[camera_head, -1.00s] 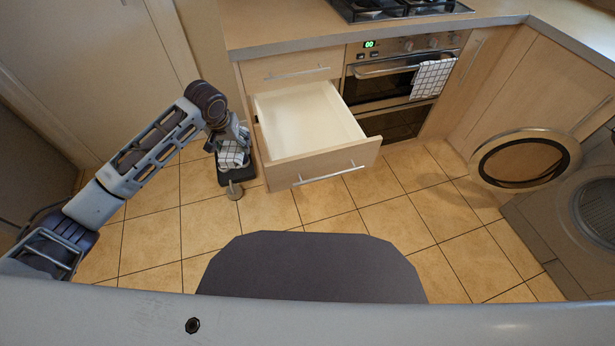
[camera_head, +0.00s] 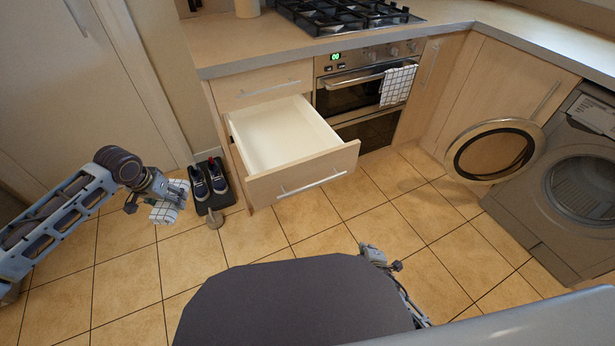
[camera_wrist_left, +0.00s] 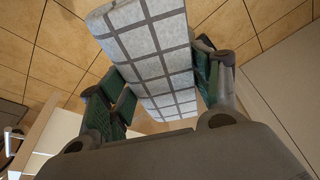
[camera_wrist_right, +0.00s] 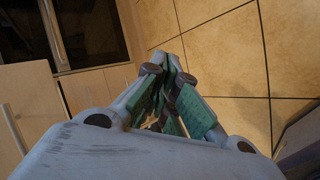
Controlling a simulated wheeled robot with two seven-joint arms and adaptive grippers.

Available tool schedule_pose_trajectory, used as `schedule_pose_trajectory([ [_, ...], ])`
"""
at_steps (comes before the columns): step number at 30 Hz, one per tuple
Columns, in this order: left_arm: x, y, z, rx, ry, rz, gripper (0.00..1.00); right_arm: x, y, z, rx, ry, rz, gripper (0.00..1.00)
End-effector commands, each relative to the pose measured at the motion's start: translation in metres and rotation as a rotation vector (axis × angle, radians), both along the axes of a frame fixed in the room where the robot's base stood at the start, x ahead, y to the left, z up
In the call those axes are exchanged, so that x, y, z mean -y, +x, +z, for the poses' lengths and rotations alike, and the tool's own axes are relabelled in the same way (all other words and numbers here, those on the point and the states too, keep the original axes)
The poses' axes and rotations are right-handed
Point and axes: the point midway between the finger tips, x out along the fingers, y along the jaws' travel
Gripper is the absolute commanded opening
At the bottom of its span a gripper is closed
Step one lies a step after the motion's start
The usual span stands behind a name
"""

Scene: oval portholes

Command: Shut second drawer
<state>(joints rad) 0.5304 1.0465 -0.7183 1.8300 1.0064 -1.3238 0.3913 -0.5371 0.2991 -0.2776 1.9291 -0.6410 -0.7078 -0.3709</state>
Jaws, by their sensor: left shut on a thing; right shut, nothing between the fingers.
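The second drawer (camera_head: 290,181) is pulled far out below the shut top drawer (camera_head: 262,85); its pale inside (camera_head: 285,132) looks empty. A bar handle (camera_head: 313,184) runs across its front. My left gripper (camera_head: 168,196) is left of the drawer, apart from it, shut on a white checked cloth-like thing (camera_wrist_left: 158,55) that fills the space between its fingers in the left wrist view. My right gripper (camera_head: 380,258) is low in front of the drawer, over the floor, apart from it. In the right wrist view its fingers (camera_wrist_right: 172,75) are together and empty.
A black tray with shoes (camera_head: 212,186) stands on the floor left of the drawer. The oven (camera_head: 350,90) with a checked towel (camera_head: 397,85) is to the right. The washing machine (camera_head: 570,190) has its round door (camera_head: 494,150) open.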

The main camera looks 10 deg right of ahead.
Motion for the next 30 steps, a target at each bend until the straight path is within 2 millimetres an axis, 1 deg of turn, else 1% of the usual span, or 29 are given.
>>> schedule_pose_trajectory([
  [6,-0.009,-0.006,-0.010,-0.001,0.000,-0.089,0.40,-0.012,0.022,0.041,0.121,-0.205,0.195,0.00],
  [15,-0.014,-0.011,-0.019,0.001,0.001,-0.238,0.40,-0.040,0.043,0.101,0.280,-0.533,0.455,0.00],
  [24,-0.013,-0.015,-0.025,0.002,-0.001,-0.418,0.40,-0.074,0.051,0.156,0.423,-0.914,0.689,0.00],
  [30,-0.009,-0.015,-0.027,0.001,-0.001,-0.546,0.40,-0.096,0.050,0.184,0.493,-1.169,0.814,0.00],
])
